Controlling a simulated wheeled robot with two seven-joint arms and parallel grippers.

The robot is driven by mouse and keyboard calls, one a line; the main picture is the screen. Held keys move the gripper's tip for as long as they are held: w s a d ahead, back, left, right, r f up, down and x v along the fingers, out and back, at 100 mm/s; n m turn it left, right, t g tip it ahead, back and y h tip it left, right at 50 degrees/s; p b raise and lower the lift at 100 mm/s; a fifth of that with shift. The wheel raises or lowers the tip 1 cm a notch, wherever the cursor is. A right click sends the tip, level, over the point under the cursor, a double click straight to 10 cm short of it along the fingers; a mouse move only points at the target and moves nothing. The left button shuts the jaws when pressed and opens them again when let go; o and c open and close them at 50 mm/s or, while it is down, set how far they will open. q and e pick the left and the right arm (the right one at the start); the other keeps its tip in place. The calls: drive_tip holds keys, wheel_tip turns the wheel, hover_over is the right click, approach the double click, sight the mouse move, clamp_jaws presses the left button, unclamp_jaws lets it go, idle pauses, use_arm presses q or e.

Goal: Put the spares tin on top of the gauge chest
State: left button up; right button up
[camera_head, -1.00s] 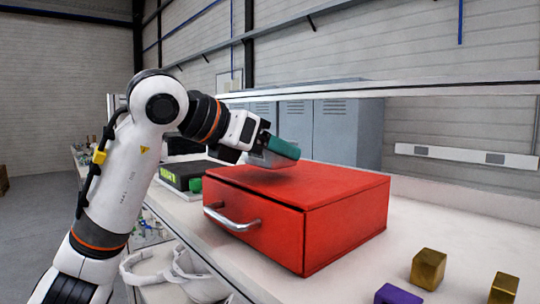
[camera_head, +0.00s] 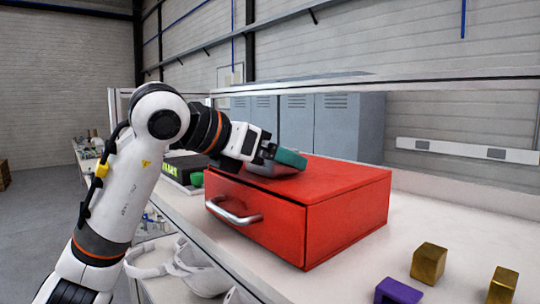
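The spares tin looks like a grey box with a teal part (camera_head: 291,158), at the far left of the red gauge chest's top (camera_head: 325,178). It is down at the chest's top surface; I cannot tell if it rests there or hovers just above. My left gripper (camera_head: 267,152) reaches in from the left and appears shut on the tin, hiding part of it. The chest stands on the white bench with its drawer closed and a metal handle (camera_head: 234,212) in front. My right gripper is not in view.
A dark case with green markings (camera_head: 178,172) and a small green item (camera_head: 197,179) lie left of the chest. Gold blocks (camera_head: 428,263) and a purple piece (camera_head: 397,292) lie at front right. White helmet shells (camera_head: 205,278) are below the bench edge.

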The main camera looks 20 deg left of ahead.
use_arm(q)
drive_tip(key=shift+r, duration=0.3)
drive_tip(key=b+v, duration=0.4)
drive_tip(key=v, duration=0.8)
drive_tip(key=shift+f, duration=0.2)
